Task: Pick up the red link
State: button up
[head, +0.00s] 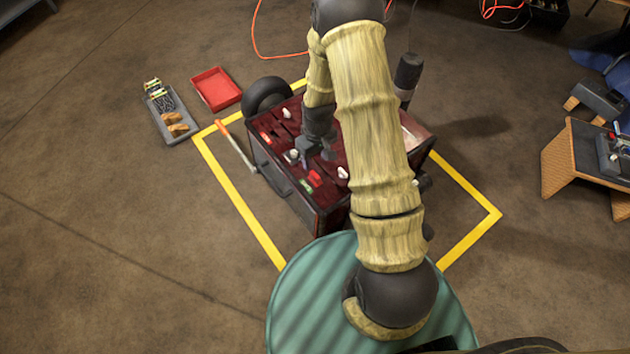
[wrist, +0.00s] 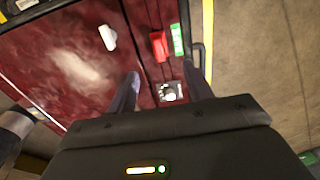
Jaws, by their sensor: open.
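A small red piece, which looks like the red link (head: 314,178), sits on the dark red top of the box, close beside a green piece (head: 305,186). In the wrist view the red link (wrist: 158,45) lies ahead of the fingertips, left of the green piece (wrist: 178,41). My gripper (head: 318,149) is over the box top, behind the red link in the head view. In the wrist view my gripper (wrist: 164,78) has its two fingers apart with nothing held between them. A silver round fitting (wrist: 169,92) shows between the fingers.
White knobs (head: 343,173) stand on the box top; one white piece (wrist: 107,37) shows in the wrist view. Another red piece (head: 266,138) is near the box's far left corner. A red tray (head: 216,88) and a grey parts tray (head: 171,117) lie on the floor at left.

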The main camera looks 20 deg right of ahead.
aim_at(315, 175)
notch_tip(315, 175, down, 4)
jog(key=shift+f+b, duration=0.25)
jog(key=shift+b, duration=0.4)
jog(key=shift+s+a+f+b, duration=0.1)
jog(key=shift+f+b, duration=1.3)
jog(key=shift+f, duration=1.2)
jog(key=c, duration=1.1)
